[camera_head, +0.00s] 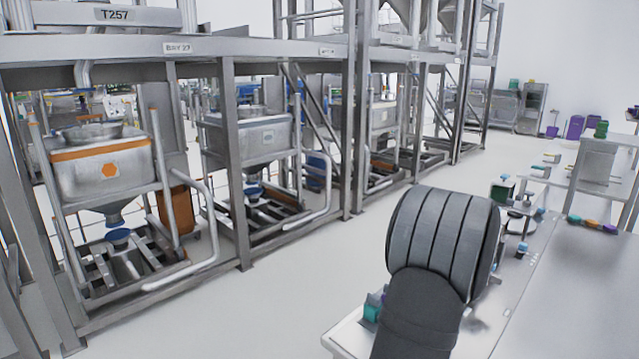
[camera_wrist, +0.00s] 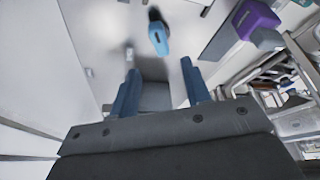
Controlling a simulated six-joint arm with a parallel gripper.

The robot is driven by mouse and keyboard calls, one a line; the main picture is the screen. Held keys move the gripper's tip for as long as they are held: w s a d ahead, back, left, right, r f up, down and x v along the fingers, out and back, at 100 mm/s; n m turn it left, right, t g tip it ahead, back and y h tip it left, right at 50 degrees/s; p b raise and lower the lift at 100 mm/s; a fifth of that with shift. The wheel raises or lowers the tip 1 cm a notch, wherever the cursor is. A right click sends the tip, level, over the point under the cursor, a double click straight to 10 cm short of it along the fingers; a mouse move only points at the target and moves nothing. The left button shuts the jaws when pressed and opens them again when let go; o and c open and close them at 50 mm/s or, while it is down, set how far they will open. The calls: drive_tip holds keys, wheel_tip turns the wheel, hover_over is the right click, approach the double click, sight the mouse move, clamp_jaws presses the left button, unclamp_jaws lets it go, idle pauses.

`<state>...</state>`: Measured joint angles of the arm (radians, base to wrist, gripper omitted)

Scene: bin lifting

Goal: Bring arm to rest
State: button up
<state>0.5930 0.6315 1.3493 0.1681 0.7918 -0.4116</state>
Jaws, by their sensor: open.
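My gripper (camera_wrist: 160,68) shows in the wrist view with its two blue fingers apart and nothing between the tips. In the head view my thick grey and black arm stands at the lower right, over the edge of a pale bench, and the gripper's fingers cannot be made out there. A metal bin with an orange band (camera_head: 98,172) stands in a frame at the left. A second metal bin (camera_head: 252,138) stands in the bay beside it. Part of a third bin (camera_head: 382,117) shows farther back.
A pale bench (camera_head: 575,285) with small coloured items fills the right. A tall steel rack (camera_head: 228,150) surrounds the bins. The white floor between rack and bench is clear. In the wrist view a blue item (camera_wrist: 158,36) and a purple item (camera_wrist: 256,20) lie beyond the fingers.

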drive_tip(key=d+v, duration=0.1)
drive_tip(key=v, duration=0.7)
drive_tip(key=x, duration=1.1)
drive_tip(key=a+x, duration=0.1)
drive_tip(key=x, duration=0.5)
drive_tip(key=shift+f, duration=0.3)
drive_tip(key=shift+d+r+n, duration=0.1)
drive_tip(key=shift+r+n, duration=0.05)
drive_tip(key=shift+n, duration=0.45)
drive_tip(key=shift+r+y, duration=0.25)
drive_tip(key=shift+y, duration=0.05)
drive_tip(key=d+v, duration=0.1)
drive_tip(key=v, duration=1.6)
drive_tip(key=w+f+n+g, duration=0.1)
drive_tip(key=w+f, duration=0.1)
drive_tip(key=f, duration=0.1)
drive_tip(key=w+f+n+g, duration=0.2)
drive_tip(key=f, duration=0.1)
drive_tip(key=w+f+n+g, duration=0.1)
drive_tip(key=w+f+g, duration=0.1)
drive_tip(key=f, duration=0.1)
drive_tip(key=shift+w+a+f+n, duration=0.15)
drive_tip(key=shift+f+n, duration=0.25)
drive_tip(key=shift+w+f+n+g, duration=0.15)
drive_tip(key=shift+w+f+g, duration=0.1)
drive_tip(key=shift+f, duration=0.2)
drive_tip(key=shift+w+f+n+g, duration=0.15)
drive_tip(key=shift+w+f+g, duration=0.1)
drive_tip(key=shift+f, duration=0.15)
